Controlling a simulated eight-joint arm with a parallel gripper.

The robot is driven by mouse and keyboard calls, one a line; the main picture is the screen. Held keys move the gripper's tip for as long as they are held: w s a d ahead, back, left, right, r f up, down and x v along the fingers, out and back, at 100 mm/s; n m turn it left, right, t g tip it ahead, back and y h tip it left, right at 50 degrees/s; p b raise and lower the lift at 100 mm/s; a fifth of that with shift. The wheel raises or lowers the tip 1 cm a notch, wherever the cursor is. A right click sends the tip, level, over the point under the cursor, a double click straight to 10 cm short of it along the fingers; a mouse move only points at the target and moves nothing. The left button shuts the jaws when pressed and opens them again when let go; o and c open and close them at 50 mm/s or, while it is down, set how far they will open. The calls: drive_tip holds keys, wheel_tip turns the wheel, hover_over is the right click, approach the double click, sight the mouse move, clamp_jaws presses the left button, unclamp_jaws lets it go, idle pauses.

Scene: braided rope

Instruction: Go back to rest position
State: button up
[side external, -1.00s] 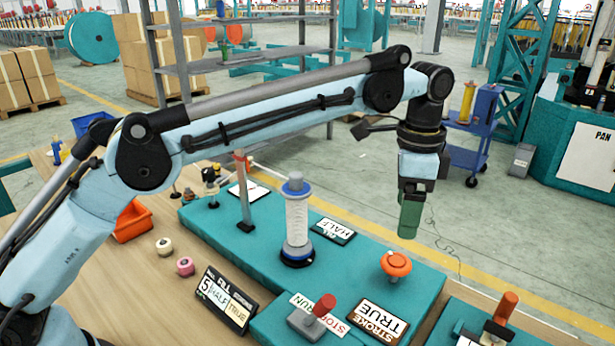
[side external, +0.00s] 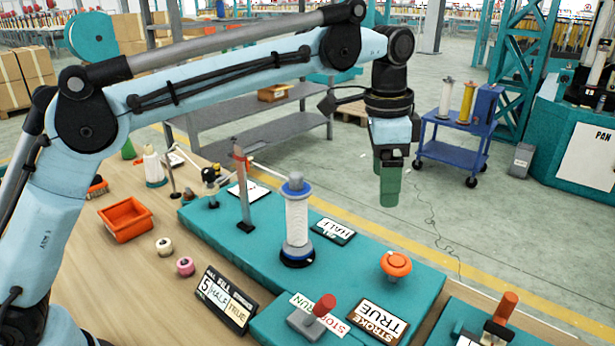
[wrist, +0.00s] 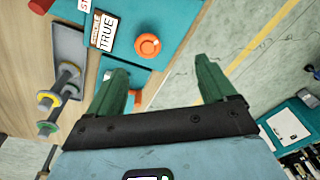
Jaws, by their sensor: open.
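My gripper (side external: 390,190) hangs with its green fingers pointing down, in the air above and beyond the far edge of the teal bench plate (side external: 230,240). In the wrist view my gripper (wrist: 160,88) has its two green fingers wide apart with nothing between them. A white spool (side external: 297,222) with a grey and blue top stands upright on the plate, left of my gripper. An orange knob (side external: 396,263) sits on the plate below and nearer than my gripper; it also shows in the wrist view (wrist: 148,46).
A thin upright post (side external: 243,190) stands on the plate left of the spool. A red-handled lever (side external: 320,308) and a dark sign board (side external: 226,300) are at the front. An orange bin (side external: 126,219) lies on the wooden table.

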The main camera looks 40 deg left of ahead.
drive_tip(key=s+a+n+t, duration=0.1)
drive_tip(key=s+a, duration=0.1)
drive_tip(key=a, duration=0.2)
drive_tip(key=s+a+n+t, duration=0.1)
drive_tip(key=s+a+n, duration=0.1)
drive_tip(key=s+a, duration=0.1)
drive_tip(key=s+a+r+n, duration=0.1)
drive_tip(key=s+a+n, duration=0.1)
drive_tip(key=a, duration=0.3)
drive_tip(key=shift+s+t, duration=0.4)
drive_tip(key=shift+s, duration=0.05)
drive_tip(key=s+a+f+n+t, duration=0.3)
drive_tip(key=s+a+f+n, duration=0.2)
drive_tip(key=s+a+f, duration=0.2)
drive_tip(key=s+f, duration=0.2)
drive_tip(key=s, duration=0.2)
drive_tip(key=shift+s+a+f+n, duration=0.2)
drive_tip(key=shift+a+n, duration=0.1)
drive_tip(key=shift+n, duration=0.1)
